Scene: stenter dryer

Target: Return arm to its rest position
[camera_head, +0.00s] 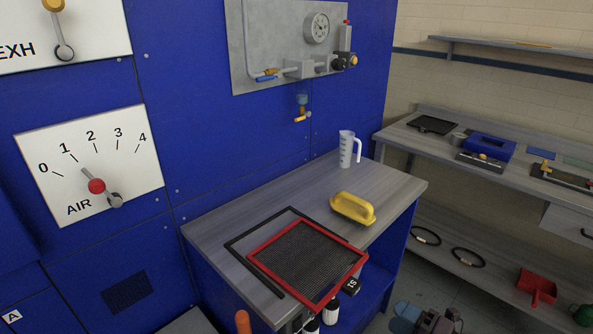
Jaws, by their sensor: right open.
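The rest of my right arm is cut off by the picture's edge. My left gripper is not in view.
On the bench are a red-framed mesh screen (308,262) overhanging the front edge, a yellow-handled brush (352,208) and a clear measuring jug (348,149). The blue machine wall (190,100) stands behind. A side bench (420,145) holds tools. Some floor shows between the benches.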

